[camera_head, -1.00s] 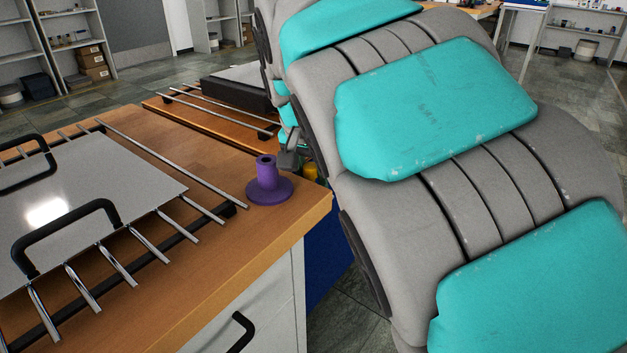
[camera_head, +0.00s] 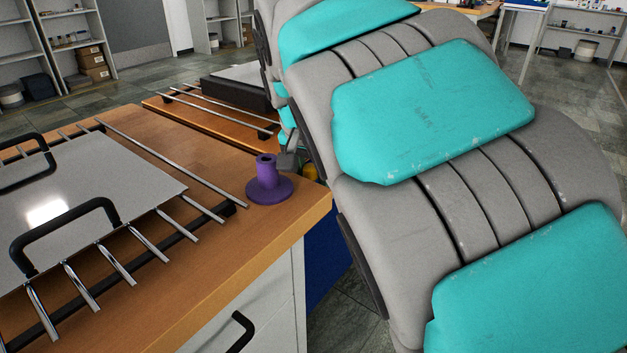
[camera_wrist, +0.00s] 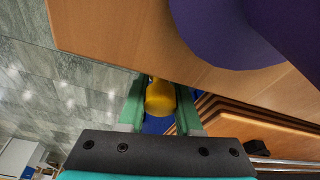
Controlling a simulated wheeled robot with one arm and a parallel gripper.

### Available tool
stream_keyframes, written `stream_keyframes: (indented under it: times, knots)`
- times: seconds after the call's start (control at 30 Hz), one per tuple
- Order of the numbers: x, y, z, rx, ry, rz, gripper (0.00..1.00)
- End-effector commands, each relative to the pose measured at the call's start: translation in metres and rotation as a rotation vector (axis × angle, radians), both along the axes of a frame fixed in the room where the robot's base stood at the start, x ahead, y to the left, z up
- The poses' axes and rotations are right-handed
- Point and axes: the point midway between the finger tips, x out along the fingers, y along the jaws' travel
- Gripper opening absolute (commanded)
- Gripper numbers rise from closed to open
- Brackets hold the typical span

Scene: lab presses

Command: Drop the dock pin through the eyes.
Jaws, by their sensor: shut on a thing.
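My gripper (camera_wrist: 162,86) is shut on a yellow, rounded knob-like piece (camera_wrist: 160,98), which looks like the head of the dock pin. The knob sits between the two green fingers, beside the edge of the wooden bench top and over blue. A sliver of the yellow piece (camera_head: 310,172) shows past the bench corner in the head view, where my arm hides most of the gripper. The pin's shank and the eyes cannot be made out. A purple flanged hollow stand (camera_head: 267,184) stands upright on the bench corner. It also shows large in the wrist view (camera_wrist: 215,35).
The wooden bench (camera_head: 190,149) carries a metal plate (camera_head: 110,185) with black handles on several steel rods. A second wooden surface (camera_head: 228,120) with rods lies behind, across a gap. Blue panelling (camera_head: 328,255) is below the bench corner. Floor is open at left in the wrist view.

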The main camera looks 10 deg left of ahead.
Motion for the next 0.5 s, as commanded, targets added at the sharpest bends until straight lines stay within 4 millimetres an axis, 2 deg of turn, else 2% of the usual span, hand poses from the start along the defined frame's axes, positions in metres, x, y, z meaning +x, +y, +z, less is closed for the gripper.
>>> stream_keyframes:
  times: [0.5]
  knots:
    - [0.0, 0.0, -0.013, 0.0, 0.0, 0.0, 0.0]
